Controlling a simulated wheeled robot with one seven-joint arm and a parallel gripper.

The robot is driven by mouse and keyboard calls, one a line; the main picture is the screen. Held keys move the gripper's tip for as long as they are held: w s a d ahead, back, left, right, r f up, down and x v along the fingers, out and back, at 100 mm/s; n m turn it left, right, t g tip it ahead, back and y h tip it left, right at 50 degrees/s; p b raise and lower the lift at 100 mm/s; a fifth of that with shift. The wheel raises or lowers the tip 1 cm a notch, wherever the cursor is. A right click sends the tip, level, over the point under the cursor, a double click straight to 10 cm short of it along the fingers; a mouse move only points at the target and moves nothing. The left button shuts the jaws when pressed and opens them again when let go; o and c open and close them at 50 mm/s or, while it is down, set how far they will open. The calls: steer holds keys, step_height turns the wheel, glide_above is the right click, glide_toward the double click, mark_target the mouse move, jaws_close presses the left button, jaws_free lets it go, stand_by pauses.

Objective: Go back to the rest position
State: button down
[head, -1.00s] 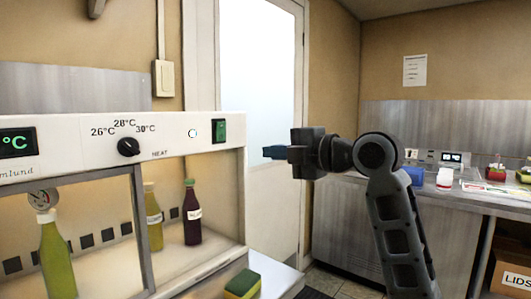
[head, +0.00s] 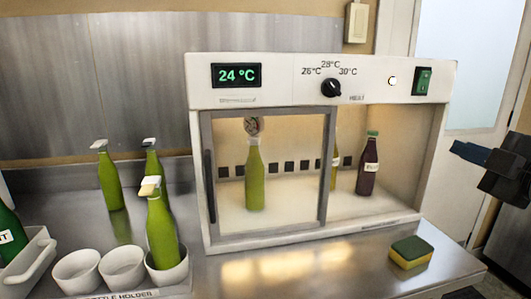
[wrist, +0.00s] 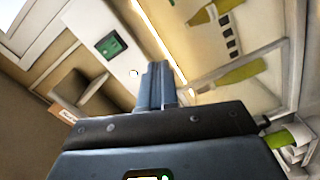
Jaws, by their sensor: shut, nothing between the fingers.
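My gripper (head: 470,152) shows at the right edge of the head view, its fingers pointing left, in front of the door and to the right of the white incubator cabinet (head: 441,150). In the wrist view its fingers (wrist: 157,85) are pressed together with nothing between them. The wrist view also shows the cabinet's green switch (wrist: 111,45) beyond the fingers. The rest of my arm is out of the head view.
The cabinet reads 24 °C and holds a green bottle (head: 255,182) with a gauge and a dark bottle (head: 368,168). A sponge (head: 410,251) lies on the steel counter. Several green bottles and white cups (head: 77,272) stand at left.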

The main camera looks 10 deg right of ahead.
steer(key=s+a+f+m+h, duration=0.1)
steer(key=s+a+f+m, duration=0.35)
steer(key=f, duration=0.25)
steer(key=s+a+f+m+g+h, duration=0.1)
steer(key=s+a+f+m, duration=0.35)
steer(key=f, duration=0.35)
steer(key=s+a+f+m+h, duration=0.1)
steer(key=s+a+f+m, duration=0.25)
steer(key=a+f, duration=0.3)
steer(key=s+a+f+g+y, duration=0.1)
steer(key=s+a+f, duration=0.1)
steer(key=s, duration=1.1)
steer(key=s+a+f+m+g+y, duration=0.1)
steer(key=s+a, duration=0.1)
steer(key=s, duration=1.1)
steer(key=shift+a+f+y, duration=0.3)
steer(key=shift+f, duration=0.1)
steer(key=shift+s+m, duration=0.1)
steer(key=shift+m, duration=0.15)
